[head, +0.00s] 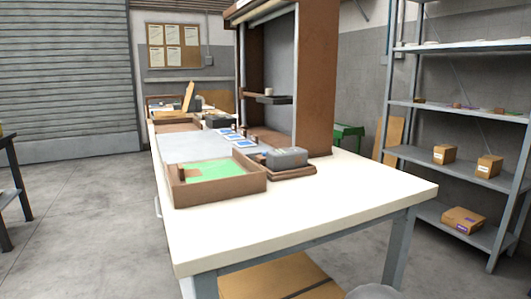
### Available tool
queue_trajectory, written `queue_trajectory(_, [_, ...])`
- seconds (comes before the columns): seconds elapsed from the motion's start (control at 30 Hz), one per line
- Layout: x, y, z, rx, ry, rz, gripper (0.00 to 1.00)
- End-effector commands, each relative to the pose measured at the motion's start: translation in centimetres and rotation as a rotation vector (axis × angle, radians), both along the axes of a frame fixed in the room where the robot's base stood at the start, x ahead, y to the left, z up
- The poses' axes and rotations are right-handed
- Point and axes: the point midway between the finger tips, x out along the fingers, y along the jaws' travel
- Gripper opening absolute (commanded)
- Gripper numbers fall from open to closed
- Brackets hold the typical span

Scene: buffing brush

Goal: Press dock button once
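I cannot make out a dock button for certain. A grey block-like unit (287,156) sits on a low brown base (295,172) on the white workbench (320,205); it may be the dock, but no button shows clearly on it. Small dark upright pieces beside blue-and-white cards (240,143) stand farther back, too small to identify. My gripper is not in view.
A brown open tray (220,193) with a green floor stands left of the grey unit. A tall brown cabinet frame (316,80) rises behind it. The bench's near end is clear. Metal shelving (455,108) with small boxes stands at right.

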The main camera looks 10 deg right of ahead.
Motion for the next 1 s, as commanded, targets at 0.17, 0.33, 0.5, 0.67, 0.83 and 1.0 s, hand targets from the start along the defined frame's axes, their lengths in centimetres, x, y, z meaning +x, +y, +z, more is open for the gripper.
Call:
queue_trajectory(0.17, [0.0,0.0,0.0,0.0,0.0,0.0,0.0])
queue_trajectory(0.33, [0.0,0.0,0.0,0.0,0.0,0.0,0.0])
queue_trajectory(0.5, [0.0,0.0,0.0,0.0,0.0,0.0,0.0])
queue_trajectory(0.67, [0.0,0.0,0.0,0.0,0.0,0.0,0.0])
queue_trajectory(0.83, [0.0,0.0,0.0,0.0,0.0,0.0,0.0])
queue_trajectory(1.0, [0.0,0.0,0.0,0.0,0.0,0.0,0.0])
